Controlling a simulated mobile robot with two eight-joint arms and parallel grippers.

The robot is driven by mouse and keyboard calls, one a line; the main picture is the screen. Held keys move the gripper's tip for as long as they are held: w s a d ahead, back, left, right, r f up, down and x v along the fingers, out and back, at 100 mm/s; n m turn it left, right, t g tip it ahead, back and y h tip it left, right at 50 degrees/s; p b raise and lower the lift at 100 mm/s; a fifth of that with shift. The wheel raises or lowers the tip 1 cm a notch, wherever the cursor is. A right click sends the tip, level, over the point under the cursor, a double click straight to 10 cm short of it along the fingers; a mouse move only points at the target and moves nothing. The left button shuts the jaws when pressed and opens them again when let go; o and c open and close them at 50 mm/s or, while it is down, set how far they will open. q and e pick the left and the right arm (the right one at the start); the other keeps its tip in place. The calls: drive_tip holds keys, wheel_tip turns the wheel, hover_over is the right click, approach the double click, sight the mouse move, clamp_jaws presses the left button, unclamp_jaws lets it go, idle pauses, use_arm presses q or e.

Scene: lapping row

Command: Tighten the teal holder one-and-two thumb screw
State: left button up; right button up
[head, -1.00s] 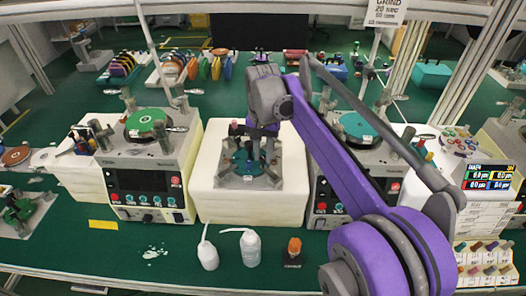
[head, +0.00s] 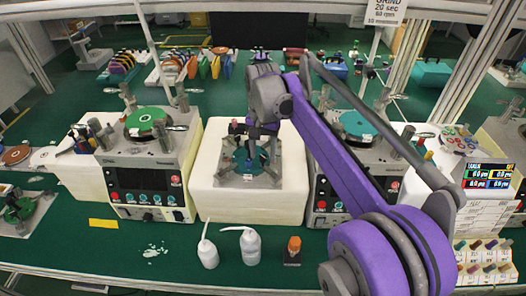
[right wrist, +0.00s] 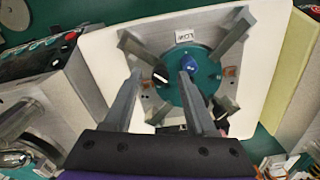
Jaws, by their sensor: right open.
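The teal holder (head: 256,160) is a round teal disc in a grey metal frame on a white block at the middle of the bench. It shows larger in the right wrist view (right wrist: 203,88), with grey arms around it and a small white label. A black knob with a white line (right wrist: 160,76) and a blue knob (right wrist: 188,63) stand at the disc. My right gripper (head: 262,146) is over the holder. In the right wrist view its open fingers (right wrist: 161,75) lie either side of the black knob, the right finger close by the blue one. Contact cannot be told. My left gripper is not in view.
Lapping machines with discs stand left (head: 140,180) and right (head: 330,190) of the white block (head: 240,207). Two white bottles (head: 250,246) and an orange-capped bottle (head: 293,250) stand in front. A small screen (head: 488,175) is at right. Green bench shows at front left.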

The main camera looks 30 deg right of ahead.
sight(263, 156)
drive_tip(key=shift+r, duration=0.1)
wheel_tip(263, 156, up, 11)
drive_tip(key=p, duration=0.1)
drive_tip(key=shift+f, duration=0.2)
idle(0.4)
drive_tip(key=s+a+f+n+t, duration=0.2)
drive_tip(key=s+a+f+n, duration=0.2)
drive_tip(key=s+f, duration=0.6)
drive_tip(key=s+a+f+n+t, duration=0.3)
drive_tip(key=s+a+f+n, duration=0.2)
drive_tip(key=s+f, duration=0.6)
drive_tip(key=shift+a+f+n, duration=0.3)
drive_tip(key=shift+a+f, duration=0.3)
drive_tip(key=shift+f, duration=0.35)
